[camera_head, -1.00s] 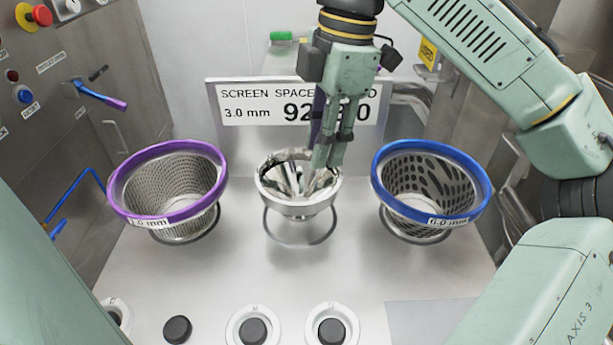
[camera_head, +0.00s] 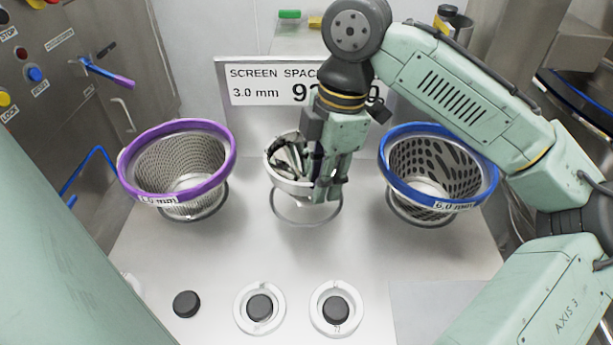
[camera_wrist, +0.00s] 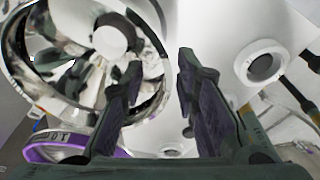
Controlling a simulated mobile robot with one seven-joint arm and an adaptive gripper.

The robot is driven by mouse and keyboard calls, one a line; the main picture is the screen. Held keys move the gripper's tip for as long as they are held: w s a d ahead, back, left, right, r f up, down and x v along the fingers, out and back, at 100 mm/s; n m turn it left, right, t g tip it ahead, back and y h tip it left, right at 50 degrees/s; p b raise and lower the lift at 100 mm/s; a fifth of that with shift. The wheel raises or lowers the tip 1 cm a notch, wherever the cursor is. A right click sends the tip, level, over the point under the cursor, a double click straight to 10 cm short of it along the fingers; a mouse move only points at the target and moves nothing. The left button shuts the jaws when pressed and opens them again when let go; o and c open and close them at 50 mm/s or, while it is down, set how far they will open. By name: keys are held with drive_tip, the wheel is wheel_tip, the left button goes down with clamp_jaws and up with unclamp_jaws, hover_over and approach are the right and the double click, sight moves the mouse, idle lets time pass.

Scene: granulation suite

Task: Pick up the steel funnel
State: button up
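The steel funnel (camera_head: 285,179) is a shiny wide-mouthed cone sitting upright in a wire ring stand (camera_head: 306,220) at the middle of the steel bench. My gripper (camera_head: 328,192) is at the funnel's right front side and hides that part of its rim. In the wrist view, the funnel's mirror-like mouth (camera_wrist: 25,70) fills the upper left. The fingers of my gripper (camera_wrist: 160,68) are apart there, the left one overlapping the funnel and the right one outside its rim. The rim shows in the gap between them; I cannot tell whether either finger touches it.
A purple-rimmed screen basket (camera_head: 228,165) stands left of the funnel, and a blue-rimmed one (camera_head: 490,190) stands close on the right. A label sign (camera_head: 262,84) is behind. Round white fittings (camera_head: 245,322) and a black knob (camera_head: 186,304) lie in front; bench between is clear.

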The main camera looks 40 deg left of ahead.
drive_tip(key=shift+c, duration=0.2)
clamp_jaws()
idle(0.8)
